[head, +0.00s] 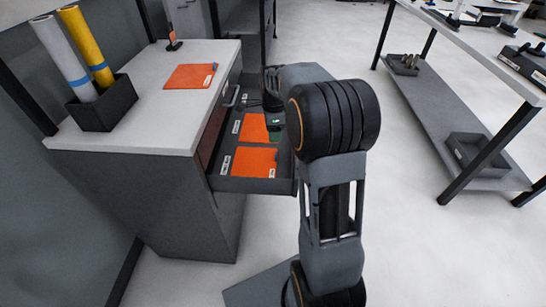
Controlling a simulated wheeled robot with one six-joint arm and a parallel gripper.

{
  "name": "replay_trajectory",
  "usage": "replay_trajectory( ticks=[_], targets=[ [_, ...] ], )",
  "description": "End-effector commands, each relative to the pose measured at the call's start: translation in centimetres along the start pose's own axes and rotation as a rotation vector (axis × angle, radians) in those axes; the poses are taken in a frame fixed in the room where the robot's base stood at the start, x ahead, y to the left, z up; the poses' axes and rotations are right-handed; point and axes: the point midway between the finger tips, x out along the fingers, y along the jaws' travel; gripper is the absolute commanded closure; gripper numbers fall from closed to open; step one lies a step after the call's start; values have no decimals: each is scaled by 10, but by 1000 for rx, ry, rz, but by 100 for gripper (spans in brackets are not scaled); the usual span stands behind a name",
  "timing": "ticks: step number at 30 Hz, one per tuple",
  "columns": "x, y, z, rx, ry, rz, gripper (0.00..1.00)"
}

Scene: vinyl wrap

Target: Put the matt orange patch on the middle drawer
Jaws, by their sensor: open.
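Orange patches with small white labels lie in two places. One patch (190,76) is flat on the white cabinet top. A far patch (254,127) and a near patch (253,161) lie in the pulled-out drawer (247,186). The labels are too small to read, so I cannot tell which patch is matt. The open drawer is below a closed drawer front with a handle (232,96); I cannot tell the drawers' full order. My gripper (273,112) is over the far part of the open drawer, open, its fingers mostly hidden by my arm. I see no patch in it.
A dark holder (105,104) with a white and a yellow roll stands on the cabinet top (150,125). A dark reddish panel (212,135) shows on the cabinet front. A workbench (480,55) stands right; floor between is clear.

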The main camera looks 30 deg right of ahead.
Motion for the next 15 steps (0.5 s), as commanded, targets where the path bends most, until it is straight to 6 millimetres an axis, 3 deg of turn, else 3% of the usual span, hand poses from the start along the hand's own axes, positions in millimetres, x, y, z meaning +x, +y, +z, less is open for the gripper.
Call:
replay_trajectory(
  ticks=[6,12,15],
  targets=[
    [-34,79,24,-665,13,-89,44],
    [-38,153,34,-1289,67,-165,44],
    [-33,180,35,-1528,99,-190,44]
  ],
)
